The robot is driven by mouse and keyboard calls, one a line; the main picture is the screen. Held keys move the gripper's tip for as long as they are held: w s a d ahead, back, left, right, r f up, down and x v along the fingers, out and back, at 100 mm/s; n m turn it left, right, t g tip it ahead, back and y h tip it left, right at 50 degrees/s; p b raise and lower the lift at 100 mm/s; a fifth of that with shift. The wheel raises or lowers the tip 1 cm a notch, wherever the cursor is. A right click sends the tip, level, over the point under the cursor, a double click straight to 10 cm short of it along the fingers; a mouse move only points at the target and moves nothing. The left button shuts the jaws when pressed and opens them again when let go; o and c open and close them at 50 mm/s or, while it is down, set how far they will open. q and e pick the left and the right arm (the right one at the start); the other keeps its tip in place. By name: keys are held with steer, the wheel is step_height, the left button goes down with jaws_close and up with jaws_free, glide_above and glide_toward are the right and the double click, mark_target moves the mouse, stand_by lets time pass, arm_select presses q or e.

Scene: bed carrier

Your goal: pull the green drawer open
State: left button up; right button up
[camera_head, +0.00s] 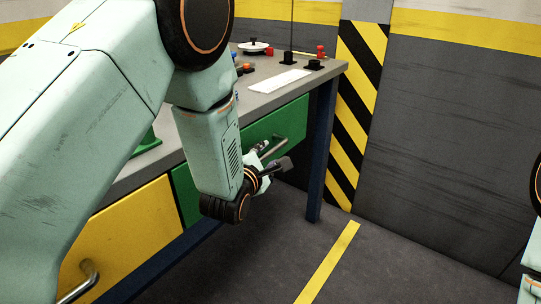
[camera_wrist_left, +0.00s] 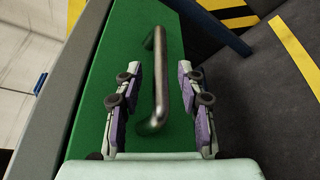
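The green drawer (camera_head: 292,122) is in the bench's front, right of the yellow drawer, and its face looks flush with the bench. Its metal bar handle (camera_head: 272,147) is partly hidden by my left gripper (camera_head: 272,164) in the head view. In the left wrist view the handle (camera_wrist_left: 160,85) runs up the green face (camera_wrist_left: 120,60) between the two fingers of my left gripper (camera_wrist_left: 163,95). The fingers are apart, one on each side of the bar, with gaps showing. My right gripper is not in view; only a piece of my right arm shows at the right edge.
The yellow drawer (camera_head: 125,235) with its own handle (camera_head: 78,283) is at the lower left. The grey bench top (camera_head: 262,100) carries small parts and a white plate. A blue leg (camera_head: 321,150) and a striped pillar (camera_head: 356,105) stand right. The floor in front is clear.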

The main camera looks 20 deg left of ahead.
arm_select(q)
steer(key=shift+b+x, duration=0.45)
steer(key=shift+x, duration=1.45)
steer(key=shift+c, duration=0.2)
jaws_close()
